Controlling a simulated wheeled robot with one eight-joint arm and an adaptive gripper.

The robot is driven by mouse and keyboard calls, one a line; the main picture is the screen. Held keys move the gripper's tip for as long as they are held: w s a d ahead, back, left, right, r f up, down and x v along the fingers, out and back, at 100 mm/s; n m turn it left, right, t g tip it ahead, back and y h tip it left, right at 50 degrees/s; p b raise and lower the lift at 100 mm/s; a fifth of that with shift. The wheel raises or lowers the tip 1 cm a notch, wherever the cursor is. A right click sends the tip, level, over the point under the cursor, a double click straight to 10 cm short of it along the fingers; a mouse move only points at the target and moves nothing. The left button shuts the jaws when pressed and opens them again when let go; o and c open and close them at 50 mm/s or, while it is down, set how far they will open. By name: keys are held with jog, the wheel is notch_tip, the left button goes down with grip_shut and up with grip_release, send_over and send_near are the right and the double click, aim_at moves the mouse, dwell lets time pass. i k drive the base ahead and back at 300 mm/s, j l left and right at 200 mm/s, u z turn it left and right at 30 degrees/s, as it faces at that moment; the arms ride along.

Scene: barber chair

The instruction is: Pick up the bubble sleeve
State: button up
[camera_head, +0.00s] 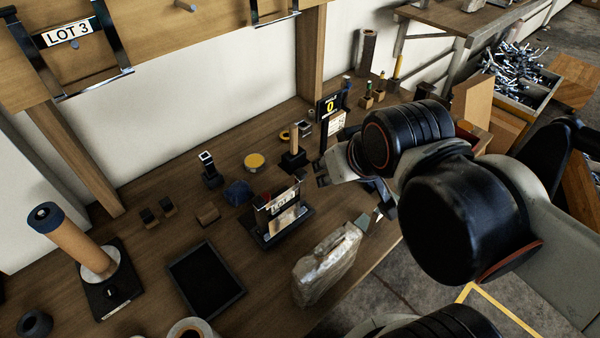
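A crumpled, translucent pale sleeve (325,272), which looks like the bubble sleeve, stands on the wooden workbench near its front edge. A greyish flap shows at its upper right end. My gripper (350,194) is above and behind the sleeve in the picture, at the end of my arm coming in from the right. Its fingers look spread apart with nothing between them. It is apart from the sleeve's main body. My own arm hides part of the gripper and the bench on the right.
A black holder labelled LOT 3 (281,215) stands just left of the sleeve. A dark tray (205,280) and a brown roll on a spindle (72,240) are further left. A small sign stand (330,118) is behind my gripper. The bench's front edge is close to the sleeve.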

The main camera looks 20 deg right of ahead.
aim_at(312, 275)
jog(key=k+l+u, duration=0.2)
jog(key=l, duration=0.15)
jog(key=l+u, duration=0.2)
jog(key=l, duration=0.2)
jog(key=k+l+u, duration=0.4)
jog(key=l, duration=0.2)
